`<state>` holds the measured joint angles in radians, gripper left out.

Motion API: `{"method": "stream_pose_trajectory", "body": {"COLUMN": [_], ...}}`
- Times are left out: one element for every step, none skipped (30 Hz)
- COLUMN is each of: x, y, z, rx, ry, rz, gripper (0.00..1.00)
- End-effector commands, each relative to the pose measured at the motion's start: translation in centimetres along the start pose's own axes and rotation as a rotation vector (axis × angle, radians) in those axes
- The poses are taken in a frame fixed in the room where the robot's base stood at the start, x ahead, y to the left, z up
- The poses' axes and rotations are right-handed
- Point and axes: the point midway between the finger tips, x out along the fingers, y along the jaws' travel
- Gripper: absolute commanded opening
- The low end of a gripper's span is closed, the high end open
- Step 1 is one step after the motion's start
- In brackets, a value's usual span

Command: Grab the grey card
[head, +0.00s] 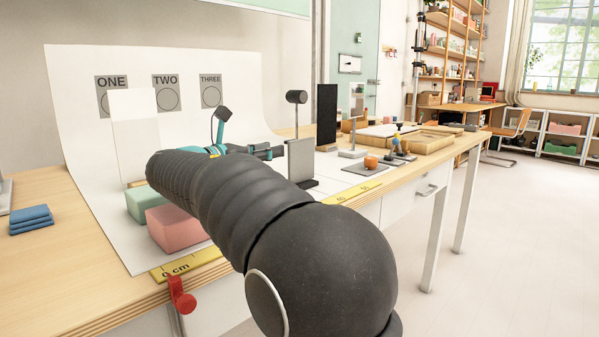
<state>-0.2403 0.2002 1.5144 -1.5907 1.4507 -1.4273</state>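The grey card (300,162) stands upright on a dark base on the workbench, right of the middle of the head view. My gripper (272,152) is at the card's left edge, reaching in from the left. Its dark fingertips look very close to the card or at its edge; I cannot tell whether they touch it. My own arm hides part of the gripper, and the finger gap is too small to read.
A white card (133,108) stands at the left before a backdrop with signs. A black panel (327,117) stands behind the grey card. Green (140,204) and pink (177,228) blocks lie beside my arm. A red clamp (181,295) sits at the bench edge. Floor at right is clear.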

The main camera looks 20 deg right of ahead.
Motion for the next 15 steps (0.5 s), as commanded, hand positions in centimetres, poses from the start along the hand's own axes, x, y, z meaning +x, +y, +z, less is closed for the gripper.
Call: {"method": "stream_pose_trajectory", "body": {"x": [1.1, 1.7, 2.4, 3.0, 3.5, 4.0, 4.4, 4.8, 5.2, 5.4, 5.5, 5.7, 5.8, 5.9, 6.0], "y": [-0.1, -0.1, -0.1, -0.1, -0.1, 0.0, 0.0, 0.0, 0.0, 0.0, 0.0, 0.0, 0.0, 0.0, 0.0], "z": [-0.1, -0.1, -0.1, -0.1, -0.1, -0.1, -0.1, -0.1, -0.1, -0.1, -0.1, -0.1, -0.1, -0.1, 0.0], "rx": [0.000, 0.000, 0.000, 0.000, 0.000, 0.000, 0.001, 0.001, 0.001, 0.001, 0.001, 0.001, 0.001, 0.001, 0.001], "ry": [0.000, 0.000, 0.001, 0.001, 0.001, 0.001, 0.001, 0.001, 0.001, 0.001, 0.001, 0.002, 0.002, 0.002, 0.002], "rz": [-0.003, -0.004, -0.003, -0.003, -0.004, -0.002, -0.002, -0.002, -0.002, 0.000, 0.000, 0.001, 0.001, 0.000, 0.000], "gripper": [0.38, 0.38, 0.38, 0.38, 0.38, 0.38, 0.38, 0.38, 0.38, 0.38, 0.38, 0.38, 0.38, 0.38, 0.38]}}
